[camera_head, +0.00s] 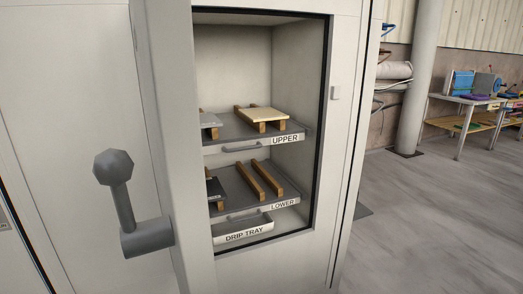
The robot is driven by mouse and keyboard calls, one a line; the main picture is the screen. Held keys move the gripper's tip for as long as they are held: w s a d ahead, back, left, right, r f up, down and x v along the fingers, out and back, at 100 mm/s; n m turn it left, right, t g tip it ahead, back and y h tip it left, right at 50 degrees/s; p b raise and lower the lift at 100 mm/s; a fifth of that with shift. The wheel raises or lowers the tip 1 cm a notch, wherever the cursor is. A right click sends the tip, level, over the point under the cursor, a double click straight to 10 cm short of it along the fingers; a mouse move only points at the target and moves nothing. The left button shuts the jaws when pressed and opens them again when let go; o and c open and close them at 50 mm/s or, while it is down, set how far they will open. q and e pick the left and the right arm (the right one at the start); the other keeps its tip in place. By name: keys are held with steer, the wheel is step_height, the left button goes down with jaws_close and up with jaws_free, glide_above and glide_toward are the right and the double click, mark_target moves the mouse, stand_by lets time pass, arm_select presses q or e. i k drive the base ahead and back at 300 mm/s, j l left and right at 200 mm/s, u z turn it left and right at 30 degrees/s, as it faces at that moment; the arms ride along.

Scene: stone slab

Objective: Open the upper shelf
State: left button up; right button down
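The upper shelf (222,131) is a grey pull-out tray labelled UPPER, seen inside an open-fronted white cabinet. Its grey bar handle (242,148) is on the front edge. Neither of my grippers is in view.
Below are the lower shelf (232,186) with wooden bars and the drip tray (239,228). A grey lever handle (127,208) juts out at the left and a white post hides the cabinet's left side. Open grey floor (440,220) and a workbench (470,101) lie to the right.

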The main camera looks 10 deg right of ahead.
mark_target(238, 133)
steer(key=i+l+u, duration=0.1)
steer(key=l, duration=0.2)
steer(key=i+l+u, duration=0.1)
steer(key=i+l, duration=0.2)
steer(key=l, duration=0.35)
steer(key=i+l+u, duration=0.15)
steer(key=l, duration=0.15)
